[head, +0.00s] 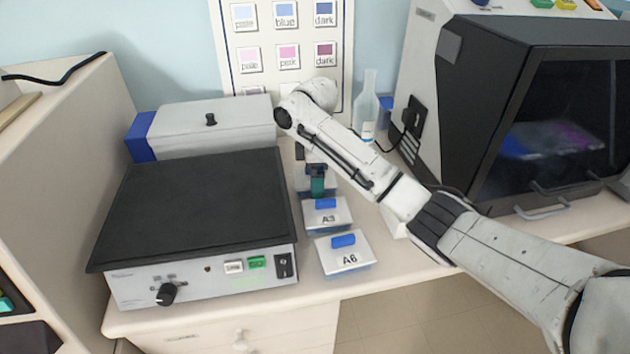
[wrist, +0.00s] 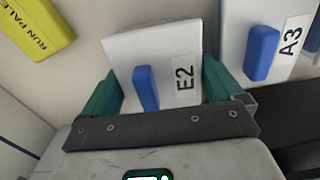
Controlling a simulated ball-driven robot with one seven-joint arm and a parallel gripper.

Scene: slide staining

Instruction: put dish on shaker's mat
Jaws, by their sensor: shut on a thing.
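My gripper (head: 317,186) is shut on a white dish labelled E2 with a blue handle. In the wrist view its green fingers (wrist: 160,85) stand on both sides of the E2 dish (wrist: 185,45). In the head view the arm and fingers hide most of that dish. The shaker (head: 205,283) stands to the left, and its flat black mat (head: 195,205) is bare. I cannot tell whether the E2 dish touches the bench.
Dish A3 (head: 325,217) and dish A6 (head: 343,258) stand in front of my gripper, right of the shaker. A grey box (head: 205,125) is behind the shaker. A clear bottle (head: 368,105) and a dark-windowed cabinet (head: 490,110) are right. A yellow label (wrist: 38,28) lies near E2.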

